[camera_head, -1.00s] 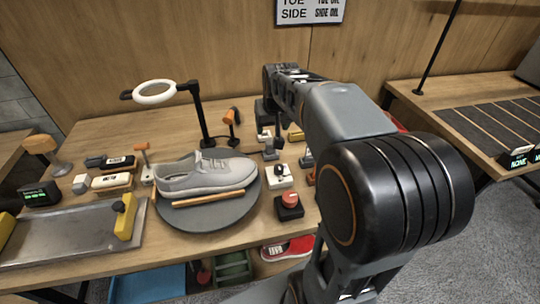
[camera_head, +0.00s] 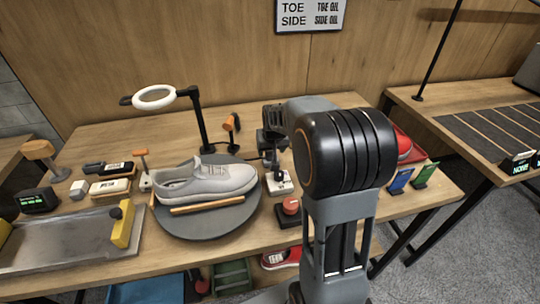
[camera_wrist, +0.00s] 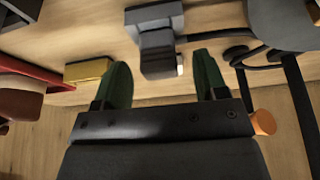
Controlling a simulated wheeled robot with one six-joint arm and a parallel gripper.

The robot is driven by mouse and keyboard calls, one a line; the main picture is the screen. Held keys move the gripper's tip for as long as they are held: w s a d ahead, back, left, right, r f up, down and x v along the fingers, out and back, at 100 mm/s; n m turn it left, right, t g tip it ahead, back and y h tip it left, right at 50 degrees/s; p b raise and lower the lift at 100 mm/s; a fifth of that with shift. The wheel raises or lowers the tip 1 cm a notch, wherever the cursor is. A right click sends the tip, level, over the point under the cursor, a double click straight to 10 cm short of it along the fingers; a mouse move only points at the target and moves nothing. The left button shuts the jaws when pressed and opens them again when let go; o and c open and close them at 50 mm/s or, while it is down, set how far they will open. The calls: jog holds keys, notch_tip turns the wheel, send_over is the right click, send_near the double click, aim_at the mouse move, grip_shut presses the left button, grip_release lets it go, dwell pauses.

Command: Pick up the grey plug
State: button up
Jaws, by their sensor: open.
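The grey plug (camera_wrist: 157,52) is in the upper middle of the wrist view, with a small pale prong or tip at its near right. I see no contact, and the gap in depth is hard to judge.
A gold block (camera_wrist: 88,72) lies left of the fingers. The head view shows a sneaker (camera_head: 205,180) on a round turntable (camera_head: 215,222), and a red button (camera_head: 290,206) at the front.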

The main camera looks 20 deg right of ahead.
jog(key=shift+w+f, duration=0.3)
jog(key=shift+f, duration=0.35)
jog(key=c, duration=1)
jog(key=shift+o, duration=0.2)
jog(key=shift+r, duration=0.1)
